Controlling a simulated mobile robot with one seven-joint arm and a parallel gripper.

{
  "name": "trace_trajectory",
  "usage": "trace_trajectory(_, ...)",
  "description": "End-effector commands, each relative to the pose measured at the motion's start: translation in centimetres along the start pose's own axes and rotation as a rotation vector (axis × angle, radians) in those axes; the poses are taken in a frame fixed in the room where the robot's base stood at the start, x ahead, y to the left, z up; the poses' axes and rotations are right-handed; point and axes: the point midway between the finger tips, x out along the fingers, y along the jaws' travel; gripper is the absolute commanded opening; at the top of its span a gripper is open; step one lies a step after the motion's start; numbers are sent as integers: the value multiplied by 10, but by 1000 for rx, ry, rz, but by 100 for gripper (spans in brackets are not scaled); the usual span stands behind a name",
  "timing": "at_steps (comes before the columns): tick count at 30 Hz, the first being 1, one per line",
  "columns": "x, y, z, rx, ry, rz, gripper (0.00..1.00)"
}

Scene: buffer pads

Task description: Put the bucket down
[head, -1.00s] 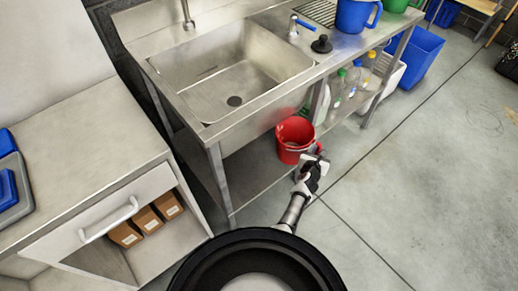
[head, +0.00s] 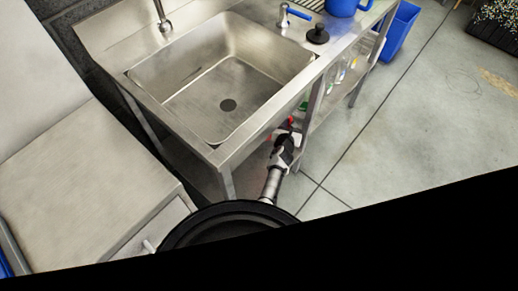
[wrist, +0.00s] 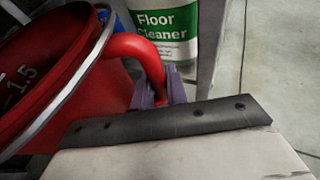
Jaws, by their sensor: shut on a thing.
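The red bucket (wrist: 95,100) fills the left of the wrist view, with a metal wire handle across its rim and white volume marks inside. A red side grip (wrist: 135,45) curves from the bucket down between the fingers of my gripper (wrist: 160,88). My gripper is shut on this grip. In the head view my gripper (head: 287,137) is at the front edge of the sink unit, low down, and only bits of red show around it. The bucket's bottom is hidden, so I cannot tell whether it touches anything.
The steel sink (head: 220,85) stands above and left of my gripper, with a leg close by. A white and green floor cleaner bottle (wrist: 165,30) stands behind the grip. A blue bin (head: 398,32) is farther back. Open grey floor (head: 430,110) lies right.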

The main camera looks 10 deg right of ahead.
Motion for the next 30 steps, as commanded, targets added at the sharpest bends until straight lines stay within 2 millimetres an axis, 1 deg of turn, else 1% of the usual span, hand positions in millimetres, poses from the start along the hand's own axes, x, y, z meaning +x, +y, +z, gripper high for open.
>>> trace_trajectory(2,2,-1,-5,1,-1,-1,0)
trace_trajectory(5,7,-1,-20,1,0,-1,0)
trace_trajectory(9,17,-2,-46,2,-1,-2,0)
trace_trajectory(24,47,-5,-129,1,-1,-2,0)
trace_trajectory(27,51,-5,-140,0,-1,-2,0)
trace_trajectory(30,54,-4,-146,0,-1,0,0)
